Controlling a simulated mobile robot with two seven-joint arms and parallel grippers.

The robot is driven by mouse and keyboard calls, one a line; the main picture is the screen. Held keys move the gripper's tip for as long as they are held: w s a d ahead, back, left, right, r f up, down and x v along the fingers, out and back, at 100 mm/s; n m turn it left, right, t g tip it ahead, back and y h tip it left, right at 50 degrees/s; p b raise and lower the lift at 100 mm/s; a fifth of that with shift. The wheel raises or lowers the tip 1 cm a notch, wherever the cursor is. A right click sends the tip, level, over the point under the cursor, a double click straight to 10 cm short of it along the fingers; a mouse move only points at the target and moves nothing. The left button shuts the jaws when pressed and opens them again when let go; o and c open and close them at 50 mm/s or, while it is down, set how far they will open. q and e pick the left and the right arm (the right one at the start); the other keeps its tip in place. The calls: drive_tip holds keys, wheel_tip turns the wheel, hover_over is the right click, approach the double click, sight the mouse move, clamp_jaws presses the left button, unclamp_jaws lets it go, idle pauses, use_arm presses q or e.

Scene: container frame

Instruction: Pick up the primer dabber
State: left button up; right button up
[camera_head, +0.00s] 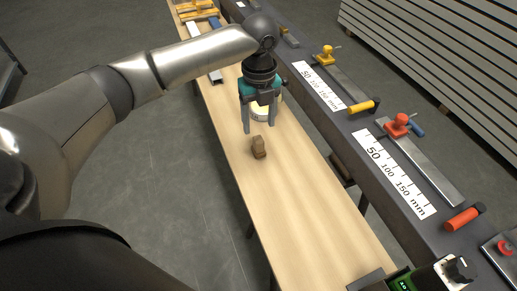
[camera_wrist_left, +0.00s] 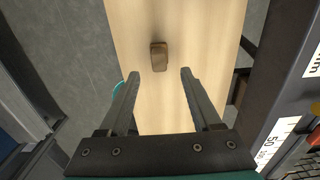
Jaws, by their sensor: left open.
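The primer dabber looks to be the small brown block-like piece (camera_head: 258,147) on the light wooden board (camera_head: 310,205). It also shows in the left wrist view (camera_wrist_left: 159,56), just beyond the fingertips and roughly centred between them. My left gripper (camera_head: 259,129) points down over the board with its two fingers spread and nothing between them. In the left wrist view its fingertips (camera_wrist_left: 160,75) stand apart, short of the brown piece and not touching it. My right gripper is not in view.
A dark beam (camera_head: 352,148) with scale labels and several clamps, one with a red knob (camera_head: 397,126), runs along the right. A green-labelled item (camera_head: 403,284) is at bottom right. The board's near middle is clear.

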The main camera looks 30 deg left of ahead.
sight(259, 139)
use_arm(q)
wheel_tip(259, 139, down, 2)
drive_tip(key=shift+f, duration=0.1)
wheel_tip(259, 139, down, 4)
drive_tip(key=shift+s+f+b, duration=0.15)
drive_tip(key=shift+b, duration=0.9)
drive_tip(key=shift+f, duration=0.4)
clamp_jaws()
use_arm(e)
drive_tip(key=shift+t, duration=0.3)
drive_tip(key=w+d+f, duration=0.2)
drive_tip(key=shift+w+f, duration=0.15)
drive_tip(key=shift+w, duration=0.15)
